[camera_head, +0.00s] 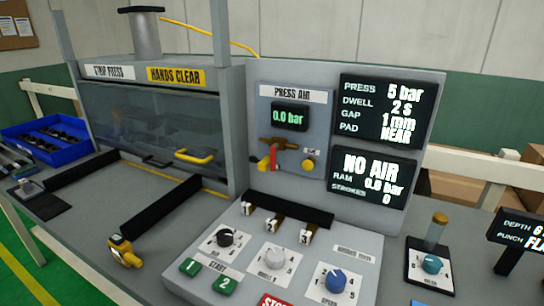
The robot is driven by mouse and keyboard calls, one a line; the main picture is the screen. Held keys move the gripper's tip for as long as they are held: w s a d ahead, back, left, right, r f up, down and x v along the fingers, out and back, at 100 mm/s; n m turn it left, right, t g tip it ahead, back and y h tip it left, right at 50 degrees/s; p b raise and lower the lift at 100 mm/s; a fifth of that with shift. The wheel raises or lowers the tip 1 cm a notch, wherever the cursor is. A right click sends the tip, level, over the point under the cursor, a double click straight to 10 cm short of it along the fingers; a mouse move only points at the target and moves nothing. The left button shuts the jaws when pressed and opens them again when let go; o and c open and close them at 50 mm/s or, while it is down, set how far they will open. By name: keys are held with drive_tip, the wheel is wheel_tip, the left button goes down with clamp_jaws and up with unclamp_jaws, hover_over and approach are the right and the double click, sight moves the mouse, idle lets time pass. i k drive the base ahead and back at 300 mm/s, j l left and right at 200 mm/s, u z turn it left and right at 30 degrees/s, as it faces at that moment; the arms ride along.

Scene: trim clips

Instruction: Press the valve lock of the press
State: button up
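The press (150,125) is a grey frame with a clear guard, marked "TRIM PRESS" and "HANDS CLEAR". Beside it, the "PRESS AIR" panel (318,100) carries a small green readout (290,117) at 0.0 bar. Below the readout is a brass valve (280,144) with a red lever (273,157) pointing down. A round yellow button (309,165) sits to the right of the lever; it looks like the valve lock, but its label is too small to read. I cannot tell whether it is pressed in. My gripper is not in view.
A screen (374,178) reads "NO AIR", ram 0.0 bar. In front stands a sloped console (320,240) with knobs, numbered clips and green buttons (225,285). A yellow-black tool (124,252) lies at the front left. A blue bin (45,152) stands far left.

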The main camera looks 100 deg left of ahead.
sight(264, 165)
drive_tip(key=u, duration=2.45)
drive_tip(key=l, duration=0.25)
drive_tip(key=k+u, duration=0.05)
